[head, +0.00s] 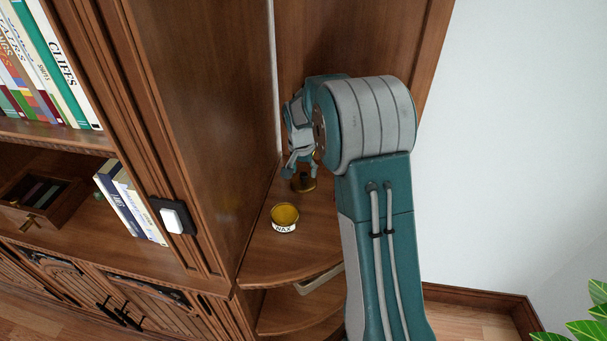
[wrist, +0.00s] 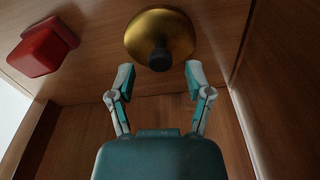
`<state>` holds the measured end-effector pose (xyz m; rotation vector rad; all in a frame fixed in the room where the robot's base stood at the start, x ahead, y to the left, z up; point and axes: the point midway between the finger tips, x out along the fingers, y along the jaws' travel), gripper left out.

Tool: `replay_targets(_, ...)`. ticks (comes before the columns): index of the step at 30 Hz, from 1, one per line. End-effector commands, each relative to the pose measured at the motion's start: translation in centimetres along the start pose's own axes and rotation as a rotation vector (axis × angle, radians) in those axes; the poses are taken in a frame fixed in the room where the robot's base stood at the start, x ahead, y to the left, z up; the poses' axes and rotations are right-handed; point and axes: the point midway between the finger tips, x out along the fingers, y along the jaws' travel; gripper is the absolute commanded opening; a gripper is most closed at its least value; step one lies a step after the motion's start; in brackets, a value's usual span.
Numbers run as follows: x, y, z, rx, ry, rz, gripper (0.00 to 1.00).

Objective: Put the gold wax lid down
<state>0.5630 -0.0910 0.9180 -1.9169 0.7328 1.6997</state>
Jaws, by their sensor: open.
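The gold wax lid (head: 303,185) lies on the wooden corner shelf, behind the open wax tin. In the wrist view the lid (wrist: 145,30) is a round gold disc with a dark knob facing my gripper. My gripper (wrist: 160,78) is open, with one finger on each side of the knob and neither seen pressing on it. In the head view my gripper (head: 302,171) points down just over the lid, and my arm hides part of this area. The wax tin (head: 284,226) stands uncovered in front of the lid, with yellow wax inside.
A red block-like object (wrist: 42,50) is on the wood left of the lid in the wrist view. The cabinet side panel (head: 215,120) rises close on the left. A lower shelf (head: 300,314) lies below. Bare shelf shows around the tin.

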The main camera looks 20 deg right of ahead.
Motion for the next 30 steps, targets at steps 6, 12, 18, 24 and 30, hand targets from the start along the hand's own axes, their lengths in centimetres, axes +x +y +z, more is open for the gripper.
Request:
replay_targets(6,-4.9,-0.1,-0.1,0.0,0.004,-0.003,0.66)
replay_targets(12,-8.4,0.0,0.0,0.0,0.001,-0.002,0.66)
replay_targets(18,-10.0,0.0,0.0,-0.002,0.001,-0.001,0.66)
replay_targets(24,-12.9,0.7,2.1,-0.059,0.027,-0.026,0.66)
replay_targets(30,-16.8,2.3,5.8,-0.16,0.071,-0.065,0.66)
